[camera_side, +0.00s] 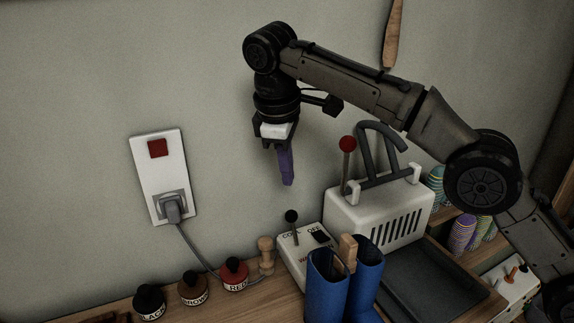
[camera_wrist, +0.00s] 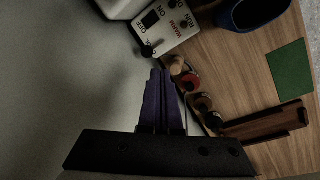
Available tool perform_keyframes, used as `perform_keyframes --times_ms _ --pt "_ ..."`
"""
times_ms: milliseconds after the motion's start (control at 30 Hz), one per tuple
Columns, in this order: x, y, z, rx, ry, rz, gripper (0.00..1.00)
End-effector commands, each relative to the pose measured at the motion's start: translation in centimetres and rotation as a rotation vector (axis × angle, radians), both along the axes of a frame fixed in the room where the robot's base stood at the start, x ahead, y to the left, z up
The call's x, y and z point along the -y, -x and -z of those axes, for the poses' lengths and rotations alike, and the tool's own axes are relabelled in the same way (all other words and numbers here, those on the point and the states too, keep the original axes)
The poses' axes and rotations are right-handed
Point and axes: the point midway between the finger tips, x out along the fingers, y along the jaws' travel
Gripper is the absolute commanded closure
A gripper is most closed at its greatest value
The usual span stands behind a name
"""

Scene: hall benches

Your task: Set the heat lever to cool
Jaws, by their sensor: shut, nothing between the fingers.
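The heat lever is a short stick with a black knob (camera_side: 291,216) on a white control box (camera_side: 290,262). The box reads COOL, OFF and WARM in the side view. The lever's knob also shows in the wrist view (camera_wrist: 147,51), just beyond my fingertips and slightly left. I cannot tell for sure which mark the lever is set to. My gripper (camera_side: 288,183) has purple fingers, is shut and empty, and hangs above the lever, apart from it. It also shows in the wrist view (camera_wrist: 160,72). The lever's foot is partly hard to see.
A white machine (camera_side: 385,205) with a red-knobbed lever (camera_side: 347,144) stands right of the box. Blue boots (camera_side: 325,285) stand in front of it. Several small bottles (camera_side: 234,274) and a wooden peg (camera_side: 266,250) stand left. A wall socket (camera_side: 160,180) has a cable plugged in.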

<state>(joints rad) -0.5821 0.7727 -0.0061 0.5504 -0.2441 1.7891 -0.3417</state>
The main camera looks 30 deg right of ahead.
Motion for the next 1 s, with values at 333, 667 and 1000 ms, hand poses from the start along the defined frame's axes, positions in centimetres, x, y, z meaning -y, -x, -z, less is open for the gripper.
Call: perform_keyframes --times_ms 333,667,1000 --pt "-0.2 0.2 -1.1 0.000 0.000 -0.001 1.00" --pt "-0.2 0.3 -1.1 0.000 0.000 -0.001 1.00" --pt "5.8 0.8 -8.3 0.094 -0.058 0.087 1.00"
